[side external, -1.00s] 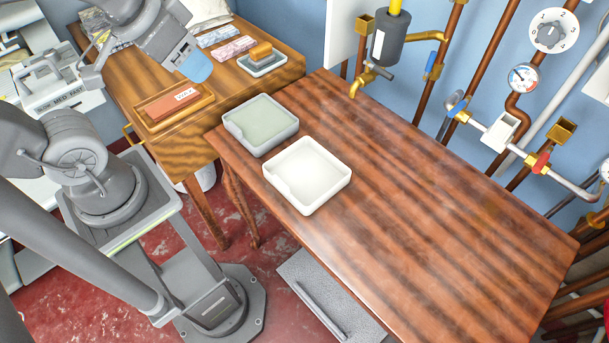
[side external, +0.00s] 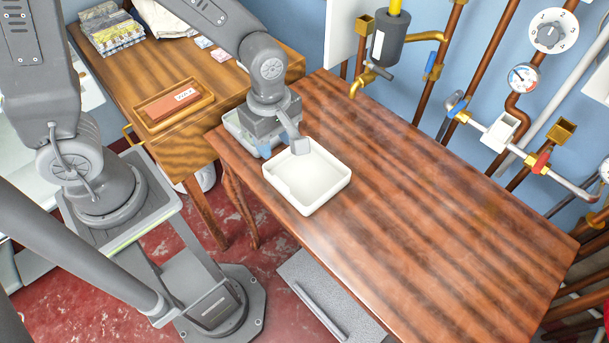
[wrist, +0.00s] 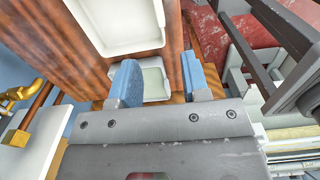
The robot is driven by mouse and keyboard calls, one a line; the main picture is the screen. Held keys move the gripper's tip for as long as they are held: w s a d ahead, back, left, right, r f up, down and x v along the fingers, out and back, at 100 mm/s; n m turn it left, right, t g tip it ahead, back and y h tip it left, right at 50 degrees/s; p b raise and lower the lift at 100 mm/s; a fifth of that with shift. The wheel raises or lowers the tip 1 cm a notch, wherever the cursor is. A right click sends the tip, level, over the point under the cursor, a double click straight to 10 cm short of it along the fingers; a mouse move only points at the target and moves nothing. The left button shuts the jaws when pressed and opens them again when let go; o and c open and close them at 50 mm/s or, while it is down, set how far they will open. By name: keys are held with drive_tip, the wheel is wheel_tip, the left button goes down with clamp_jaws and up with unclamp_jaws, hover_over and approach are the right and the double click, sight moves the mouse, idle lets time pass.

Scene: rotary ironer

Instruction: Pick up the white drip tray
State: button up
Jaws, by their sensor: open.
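The white drip tray (side external: 304,188) lies flat and empty on the striped wooden table. In the wrist view its near part shows at the top (wrist: 117,47), cut off by the frame edge. My gripper (side external: 280,147) is above the table at the tray's upper-left side, over the grey-green tray beside it. Its blue-padded jaws are open with nothing held, as the wrist view also shows (wrist: 160,76). One jaw overlaps the white tray's back rim in the side view; I cannot tell whether they touch.
The grey-green tray (side external: 232,122) is mostly hidden under my gripper; part of it shows between the jaws. A side table (side external: 130,75) at the left holds a wooden tray (side external: 205,101) with a red block. Pipes and valves (side external: 500,130) line the wall. The table's right side is clear.

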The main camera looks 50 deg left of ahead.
hover_over(281, 181)
drive_tip(key=f, duration=0.8)
drive_tip(key=shift+s+a, duration=0.1)
drive_tip(key=shift+s, duration=0.1)
drive_tip(key=shift+w+f, duration=0.15)
drive_tip(key=shift+f, duration=2.95)
clamp_jaws()
